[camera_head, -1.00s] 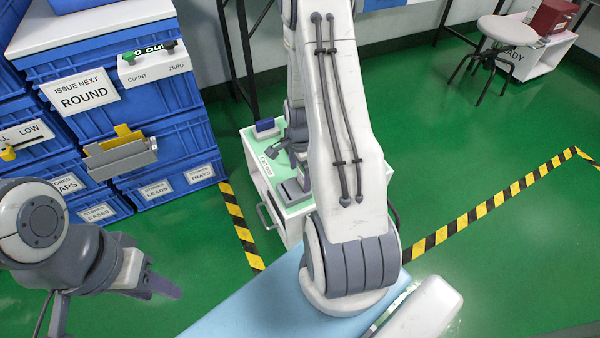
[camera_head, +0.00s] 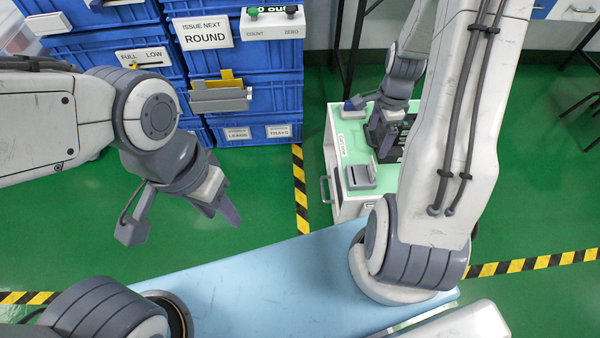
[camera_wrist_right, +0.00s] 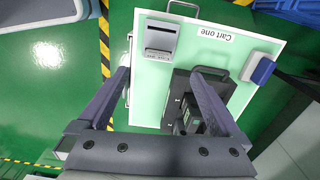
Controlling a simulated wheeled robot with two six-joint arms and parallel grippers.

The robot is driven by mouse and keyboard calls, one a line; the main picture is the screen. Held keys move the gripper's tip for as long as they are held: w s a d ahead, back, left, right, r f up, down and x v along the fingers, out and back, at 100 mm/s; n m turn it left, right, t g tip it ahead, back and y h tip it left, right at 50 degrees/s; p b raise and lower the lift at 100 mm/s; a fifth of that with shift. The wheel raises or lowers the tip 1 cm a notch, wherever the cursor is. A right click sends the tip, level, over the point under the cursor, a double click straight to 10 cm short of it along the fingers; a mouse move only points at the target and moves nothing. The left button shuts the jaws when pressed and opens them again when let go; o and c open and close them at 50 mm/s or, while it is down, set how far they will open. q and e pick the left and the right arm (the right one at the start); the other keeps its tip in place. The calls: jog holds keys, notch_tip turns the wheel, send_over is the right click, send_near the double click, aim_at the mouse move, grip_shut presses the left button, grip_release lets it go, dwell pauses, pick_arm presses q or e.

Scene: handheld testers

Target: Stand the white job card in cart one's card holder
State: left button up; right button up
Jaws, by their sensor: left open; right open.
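Cart one (camera_head: 338,185) has a pale green top, labelled "Cart one" in the right wrist view (camera_wrist_right: 280,48). A grey slotted block (camera_head: 360,177), seemingly the card holder, sits at its near left corner; it also shows in the right wrist view (camera_wrist_right: 161,38). I cannot make out a white job card in any view. My right gripper (camera_head: 384,150) is open over the cart, its fingers (camera_wrist_right: 160,76) spread and empty above the top. My left gripper (camera_head: 183,220) is open and empty, left of the cart, above the floor and near the light blue surface.
A dark handheld tester (camera_wrist_right: 190,115) lies on a dark tray on cart one, near a blue-and-grey block (camera_wrist_right: 260,69). Blue crates (camera_head: 275,95) stand at the back left, with a grey rack (camera_head: 220,100) holding a yellow card. A light blue surface (camera_head: 250,275) lies in front.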

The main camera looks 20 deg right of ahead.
jog(key=s+a+r+n, duration=0.1)
jog(key=a+r+n, duration=0.5)
jog(key=a, duration=0.4)
jog(key=s+a+r+n, duration=0.1)
jog(key=a+r+n, duration=0.3)
jog(key=a+n, duration=0.45)
jog(key=s+a+r+n, duration=0.3)
jog(key=s+a+n, duration=0.2)
jog(key=s+n, duration=0.1)
jog(key=s+a+r+n+y, duration=0.1)
jog(key=s+a+r+n, duration=0.2)
jog(key=s+a+n, duration=0.3)
jog(key=s, duration=0.2)
jog(key=shift+s+n, duration=0.35)
jog(key=shift+a, duration=0.1)
notch_tip(320, 180, up, 32)
jog(key=p, duration=3.1)
jog(key=shift+f+p, duration=0.25)
jog(key=shift+p, duration=0.05)
